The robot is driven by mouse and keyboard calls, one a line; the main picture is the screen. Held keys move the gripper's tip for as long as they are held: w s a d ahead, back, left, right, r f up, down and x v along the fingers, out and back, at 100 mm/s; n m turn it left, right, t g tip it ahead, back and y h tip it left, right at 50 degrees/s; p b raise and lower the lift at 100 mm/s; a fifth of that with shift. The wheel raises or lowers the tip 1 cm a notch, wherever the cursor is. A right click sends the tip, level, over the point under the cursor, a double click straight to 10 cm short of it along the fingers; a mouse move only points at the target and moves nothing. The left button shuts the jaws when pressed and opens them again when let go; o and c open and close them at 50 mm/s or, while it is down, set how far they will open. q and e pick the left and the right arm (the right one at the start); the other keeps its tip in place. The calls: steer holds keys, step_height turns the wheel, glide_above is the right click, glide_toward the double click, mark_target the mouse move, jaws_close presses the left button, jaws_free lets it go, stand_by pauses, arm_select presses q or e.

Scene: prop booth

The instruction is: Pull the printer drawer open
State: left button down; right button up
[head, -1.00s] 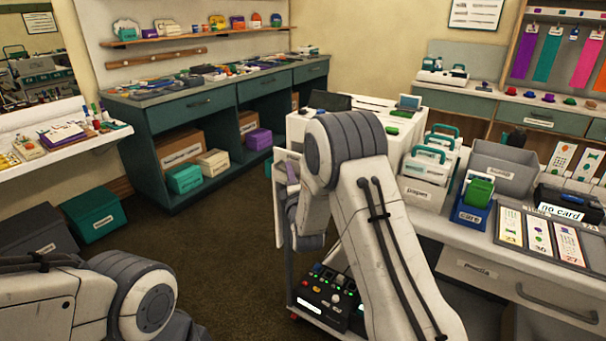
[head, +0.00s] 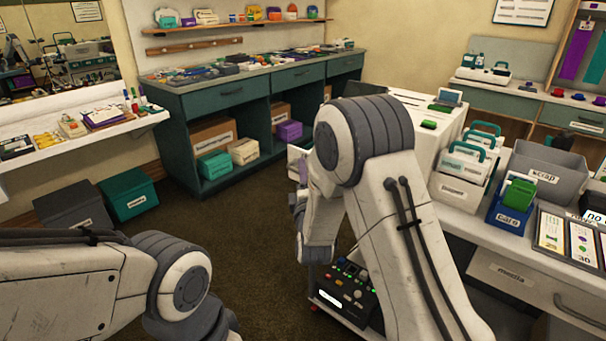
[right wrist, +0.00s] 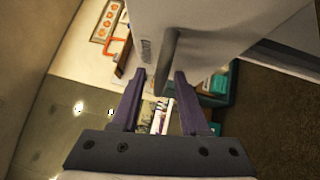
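In the right wrist view, a dark grey bar handle (right wrist: 169,60) stands out from a pale white-grey front (right wrist: 215,28). I take this front for the printer drawer, but its label is too blurred to read. My right gripper (right wrist: 160,76) is open, with its two purple fingers on either side of the handle. I cannot tell whether they touch it. In the head view, my right gripper (head: 299,167) is mostly hidden by my right arm, beside a pale panel.
A console with lit buttons (head: 345,291) sits low on a cart beside my right arm. The right desk holds a grey scrap bin (head: 548,172), a blue card holder (head: 508,214) and a media drawer (head: 512,277). A green cabinet (head: 228,96) stands behind. Carpet at centre-left is clear.

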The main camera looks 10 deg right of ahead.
steer(key=s+a+f, duration=0.1)
steer(key=s, duration=0.9)
steer(key=shift+s+a+f, duration=0.15)
steer(key=shift+s, duration=0.05)
